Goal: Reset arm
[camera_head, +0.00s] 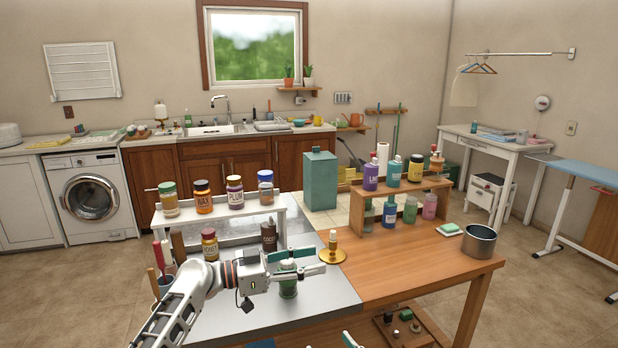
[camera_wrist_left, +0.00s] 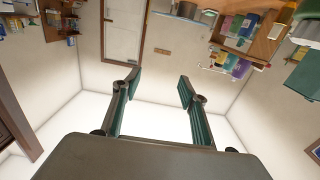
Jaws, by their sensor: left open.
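My left gripper (camera_head: 312,262) reaches in from the lower left over the grey part of the table. Its two green-tipped fingers are apart, with nothing between them. In the left wrist view the open fingers (camera_wrist_left: 160,84) frame only wall and a pale surface behind. A green bottle (camera_head: 288,287) stands below the left gripper in the head view, partly hidden by it; I cannot tell whether they touch. A small green and pale piece at the bottom edge, perhaps my right gripper (camera_head: 350,341), is too cut off to judge.
A white rack (camera_head: 218,215) with several jars stands behind my left arm. A brown bottle (camera_head: 269,236) and a gold stand (camera_head: 332,254) are close to the gripper. A wooden shelf (camera_head: 407,187) holds bottles. A metal pot (camera_head: 479,241) is at right; the wooden front is clear.

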